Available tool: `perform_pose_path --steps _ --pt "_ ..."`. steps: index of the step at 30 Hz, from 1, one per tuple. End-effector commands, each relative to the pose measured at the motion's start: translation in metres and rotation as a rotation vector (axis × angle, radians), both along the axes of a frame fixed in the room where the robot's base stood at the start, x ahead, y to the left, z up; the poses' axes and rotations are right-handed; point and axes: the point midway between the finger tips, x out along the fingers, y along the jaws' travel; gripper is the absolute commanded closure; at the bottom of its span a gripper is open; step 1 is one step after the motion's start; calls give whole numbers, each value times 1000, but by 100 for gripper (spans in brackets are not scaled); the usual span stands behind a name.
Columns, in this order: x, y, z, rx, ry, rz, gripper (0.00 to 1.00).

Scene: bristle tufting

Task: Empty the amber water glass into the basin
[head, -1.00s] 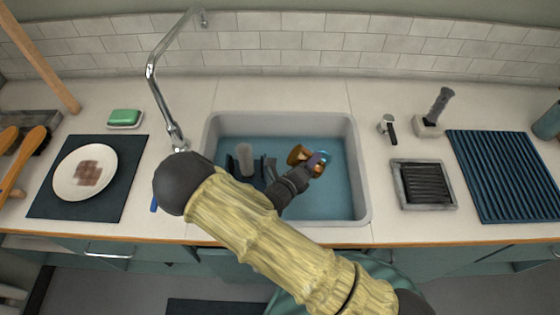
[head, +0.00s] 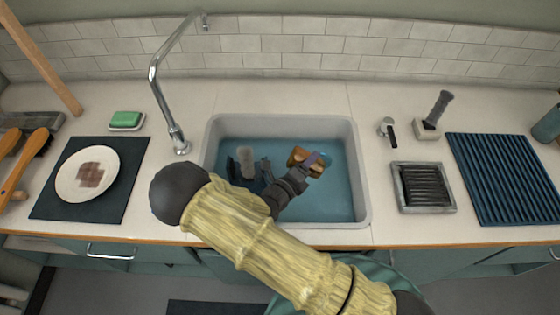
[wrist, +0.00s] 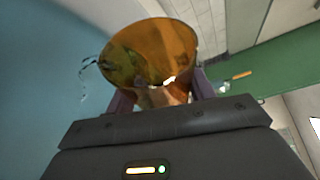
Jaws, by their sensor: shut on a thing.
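The amber water glass (head: 302,155) is held over the basin (head: 345,200), tipped well over on its side in the head view. My gripper (head: 317,163) is shut on it. In the wrist view, the gripper's purple fingers (wrist: 162,95) clasp the lower part of the glass (wrist: 150,50) from both sides. Small clear streaks, like water, show just outside its rim at the left. Whether any water is left inside cannot be told. My forearm hides the front left part of the basin.
A grey brush-like piece (head: 247,162) and dark uprights stand in the basin's left part. The tap (head: 168,105) rises behind its left rim. A plate (head: 88,173) on a dark mat lies left; a drain tray (head: 425,187) and blue ribbed mat (head: 503,175) lie right.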

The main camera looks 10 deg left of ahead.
Motion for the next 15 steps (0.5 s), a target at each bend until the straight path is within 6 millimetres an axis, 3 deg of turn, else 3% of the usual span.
perform_pose_path --steps 15 --pt "2 4 4 -50 -1 5 79"
